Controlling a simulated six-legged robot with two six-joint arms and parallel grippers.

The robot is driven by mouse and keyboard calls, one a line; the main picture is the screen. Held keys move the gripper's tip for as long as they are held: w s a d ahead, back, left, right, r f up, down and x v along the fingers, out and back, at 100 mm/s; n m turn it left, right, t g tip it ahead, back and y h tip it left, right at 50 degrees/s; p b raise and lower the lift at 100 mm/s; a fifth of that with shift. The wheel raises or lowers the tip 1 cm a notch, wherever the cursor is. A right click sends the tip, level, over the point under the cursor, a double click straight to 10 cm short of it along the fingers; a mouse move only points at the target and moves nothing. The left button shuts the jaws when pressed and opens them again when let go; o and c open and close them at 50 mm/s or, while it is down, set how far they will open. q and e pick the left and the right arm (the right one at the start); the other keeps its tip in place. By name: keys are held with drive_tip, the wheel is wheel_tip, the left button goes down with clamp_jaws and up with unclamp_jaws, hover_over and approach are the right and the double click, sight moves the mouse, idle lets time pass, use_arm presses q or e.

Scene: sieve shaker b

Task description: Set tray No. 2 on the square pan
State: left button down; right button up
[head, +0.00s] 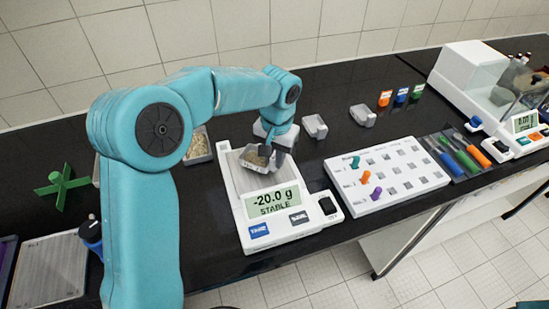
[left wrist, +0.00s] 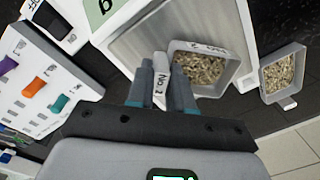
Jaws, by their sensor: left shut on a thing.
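My left gripper (head: 272,143) is shut on the tab of tray No. 2 (head: 253,162), a small grey tray holding grain-like bits. In the left wrist view the gripper's fingers (left wrist: 161,88) pinch the tab, which reads "No. 2", and the tray (left wrist: 202,71) hangs just beyond them. The tray is over the square pan (head: 243,182) of the white scale, toward its far right part; the bare pan also shows in the left wrist view (left wrist: 135,45). I cannot tell whether the tray touches it. The scale display (head: 272,202) reads -20.0 g STABLE. My right gripper is not in view.
Another filled tray (head: 199,147) stands left of the scale. Two small trays (head: 314,126) (head: 362,115) stand behind right. A white pegboard (head: 388,177) with coloured pegs is right of the scale.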

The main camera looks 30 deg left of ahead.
use_arm(q)
drive_tip(key=shift+a+f, duration=0.15)
drive_tip(key=shift+f, duration=0.55)
drive_tip(key=shift+r, duration=0.1)
drive_tip(key=c, duration=1)
unclamp_jaws()
drive_tip(key=shift+f, duration=0.2)
drive_tip(key=r, duration=1.2)
drive_tip(key=shift+d+r, duration=0.25)
drive_tip(key=shift+d, duration=0.1)
